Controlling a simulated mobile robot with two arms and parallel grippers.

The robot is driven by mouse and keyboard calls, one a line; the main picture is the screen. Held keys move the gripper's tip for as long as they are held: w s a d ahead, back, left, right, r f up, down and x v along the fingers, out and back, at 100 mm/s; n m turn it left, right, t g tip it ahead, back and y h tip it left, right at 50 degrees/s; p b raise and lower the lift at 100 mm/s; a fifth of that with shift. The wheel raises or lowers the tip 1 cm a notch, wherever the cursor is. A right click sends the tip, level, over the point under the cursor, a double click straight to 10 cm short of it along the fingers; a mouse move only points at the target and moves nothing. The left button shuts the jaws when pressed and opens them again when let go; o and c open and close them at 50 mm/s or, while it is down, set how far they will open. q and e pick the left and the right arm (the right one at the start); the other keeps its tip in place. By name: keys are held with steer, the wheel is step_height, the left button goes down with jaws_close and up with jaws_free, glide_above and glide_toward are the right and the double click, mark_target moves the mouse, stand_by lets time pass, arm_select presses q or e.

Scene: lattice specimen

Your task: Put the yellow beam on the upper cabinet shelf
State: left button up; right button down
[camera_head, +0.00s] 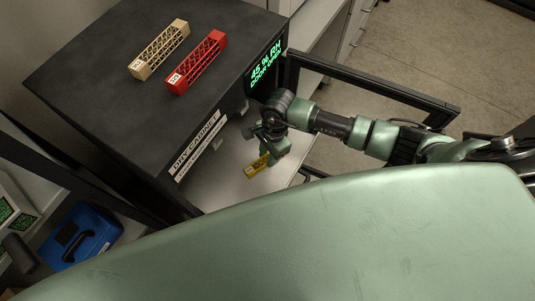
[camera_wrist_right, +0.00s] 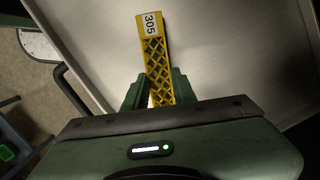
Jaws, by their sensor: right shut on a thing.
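The yellow lattice beam (camera_head: 257,167) is held by my right gripper (camera_head: 270,153) in front of the dry cabinet (camera_head: 110,90). In the right wrist view the yellow beam (camera_wrist_right: 156,55), with a label reading 305, sticks out between the two green fingers of my right gripper (camera_wrist_right: 158,90), which are shut on it. A pale flat surface lies behind the beam there. The cabinet's door (camera_head: 370,85) stands open to the right. The upper shelf cannot be made out clearly. My left gripper is not in view.
A tan beam (camera_head: 160,50) and a red beam (camera_head: 197,64) lie on top of the cabinet. A display on the cabinet reads 45 % RH, door open. A blue case (camera_head: 82,235) stands at the lower left. My green body covers the lower right.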

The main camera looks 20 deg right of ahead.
steer(key=c, duration=1.1)
jaws_free()
steer(key=shift+c, duration=0.2)
steer(key=shift+r, duration=0.1)
step_height(320, 180, up, 12)
steer(key=d+b, duration=0.1)
steer(key=shift+w+d, duration=0.25)
steer(key=shift+d, duration=0.1)
steer(key=shift+s, duration=0.1)
